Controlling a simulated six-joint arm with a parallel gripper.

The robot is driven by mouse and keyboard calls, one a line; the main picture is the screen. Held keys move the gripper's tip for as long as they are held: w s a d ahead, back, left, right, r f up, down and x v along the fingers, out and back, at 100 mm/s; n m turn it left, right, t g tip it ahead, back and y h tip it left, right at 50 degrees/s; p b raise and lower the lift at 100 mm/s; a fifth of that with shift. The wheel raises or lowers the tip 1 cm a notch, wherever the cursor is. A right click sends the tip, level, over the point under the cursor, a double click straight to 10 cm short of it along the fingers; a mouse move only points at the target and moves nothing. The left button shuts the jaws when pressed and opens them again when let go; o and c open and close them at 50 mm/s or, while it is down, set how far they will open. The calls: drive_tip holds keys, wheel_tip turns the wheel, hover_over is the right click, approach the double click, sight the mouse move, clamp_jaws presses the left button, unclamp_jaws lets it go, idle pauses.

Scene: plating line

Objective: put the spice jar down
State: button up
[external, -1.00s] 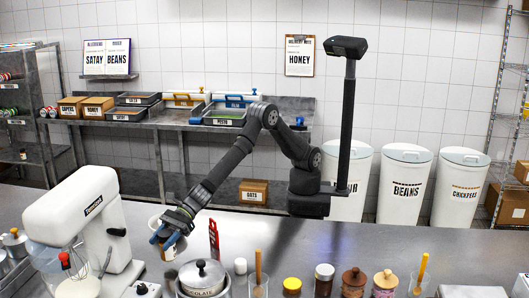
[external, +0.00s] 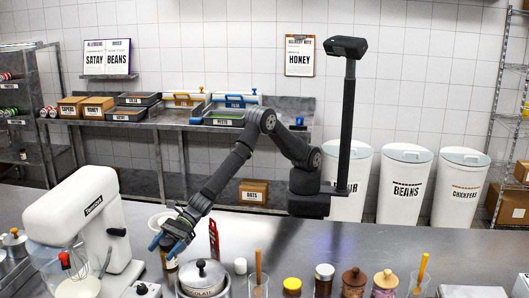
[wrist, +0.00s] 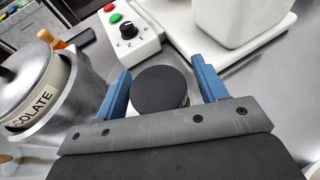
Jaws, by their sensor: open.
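The spice jar (wrist: 160,91), seen from above with a round black lid, stands between the two blue fingers of my gripper (wrist: 163,84) in the wrist view. The fingers are apart, with a gap showing on each side of the lid. In the external view my gripper (external: 163,246) points down at the counter right of the mixer, and the jar (external: 169,263) shows in part beneath it. The jar looks upright. Its lower body is mostly hidden by the lid and gripper.
The white stand mixer (external: 88,225) stands at left, with its knob box (wrist: 130,35) near the jar. The chocolate pot (external: 203,279) is close on the jar's other side. A white bowl (external: 157,218) sits behind my gripper. Small jars line the front; the counter (external: 340,245) behind them is clear.

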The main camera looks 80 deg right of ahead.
drive_tip(key=shift+r, duration=0.2)
drive_tip(key=v, duration=1.2)
drive_tip(key=shift+w+f, duration=0.1)
drive_tip(key=shift+f, duration=0.05)
drive_tip(key=x, duration=1.1)
drive_tip(key=shift+a+f, duration=0.15)
drive_tip(key=shift+a, duration=0.2)
drive_tip(key=shift+w+a, duration=0.15)
drive_tip(key=shift+r, duration=1.05)
